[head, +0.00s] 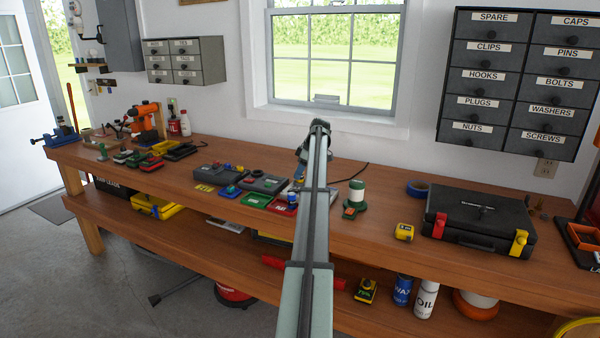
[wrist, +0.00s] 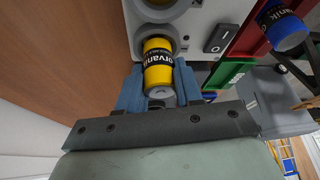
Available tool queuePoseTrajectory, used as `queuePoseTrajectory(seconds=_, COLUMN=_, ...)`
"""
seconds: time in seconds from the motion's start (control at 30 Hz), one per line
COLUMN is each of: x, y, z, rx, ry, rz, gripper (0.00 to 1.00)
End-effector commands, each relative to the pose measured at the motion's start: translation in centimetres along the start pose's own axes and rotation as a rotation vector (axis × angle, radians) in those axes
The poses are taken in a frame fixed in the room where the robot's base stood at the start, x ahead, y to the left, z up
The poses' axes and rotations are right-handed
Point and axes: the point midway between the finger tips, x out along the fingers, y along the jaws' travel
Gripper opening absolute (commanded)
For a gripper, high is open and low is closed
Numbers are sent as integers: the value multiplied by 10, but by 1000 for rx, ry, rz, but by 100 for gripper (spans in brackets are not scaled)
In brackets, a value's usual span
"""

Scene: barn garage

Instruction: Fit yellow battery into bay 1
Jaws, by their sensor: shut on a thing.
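The yellow battery (wrist: 158,66) has a dark lettered band and sits between the blue fingers of my gripper (wrist: 159,84) in the wrist view. My gripper is shut on it. The battery's far end is at a round bay of a light grey unit (wrist: 203,17); I cannot tell how deep it sits. Another round bay opening (wrist: 158,8) shows beyond it at the top edge. No bay number is readable. In the head view my arm covers most of the grey unit, and the battery cannot be made out.
A black rocker switch (wrist: 221,38) is on the unit. A black toolbox (head: 478,215), a green-and-white spool (head: 356,195) and a yellow tape measure (head: 404,232) stand on the bench to the right.

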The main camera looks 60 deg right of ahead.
Motion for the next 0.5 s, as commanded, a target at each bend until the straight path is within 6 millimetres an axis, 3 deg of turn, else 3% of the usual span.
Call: queuePoseTrajectory(seconds=0.5, x=5, y=0, z=2, rx=0, ry=0, rz=0, gripper=0)
